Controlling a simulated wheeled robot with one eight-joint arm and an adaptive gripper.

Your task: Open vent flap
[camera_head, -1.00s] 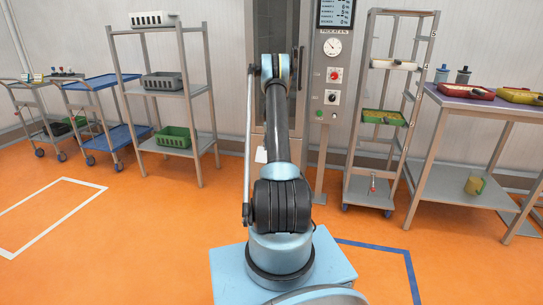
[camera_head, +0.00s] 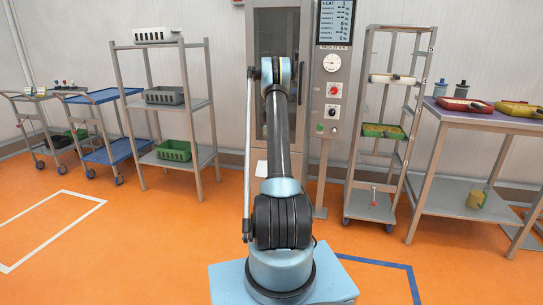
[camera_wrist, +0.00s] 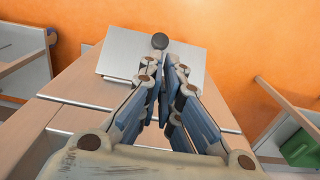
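In the wrist view a grey metal plate (camera_wrist: 120,55) lies beyond my fingers, with a dark round knob (camera_wrist: 160,41) near its top edge. It looks like the vent flap, but I cannot tell how far it stands open. My gripper (camera_wrist: 165,76) points at the plate, its fingertips a little apart. The knob shows just past the tips, and I cannot tell whether they touch it. Nothing shows between the fingers. In the head view my arm hides my gripper and the flap, in front of the tall grey cabinet (camera_head: 277,22).
A control panel (camera_head: 333,105) with gauge, buttons and screen stands right of the cabinet. A shelf rack (camera_head: 177,104) stands left, a narrow rack (camera_head: 390,100) and a table (camera_head: 500,120) right. In the wrist view tan panels (camera_wrist: 85,90) lie below, and a green crate (camera_wrist: 301,147) sits at right.

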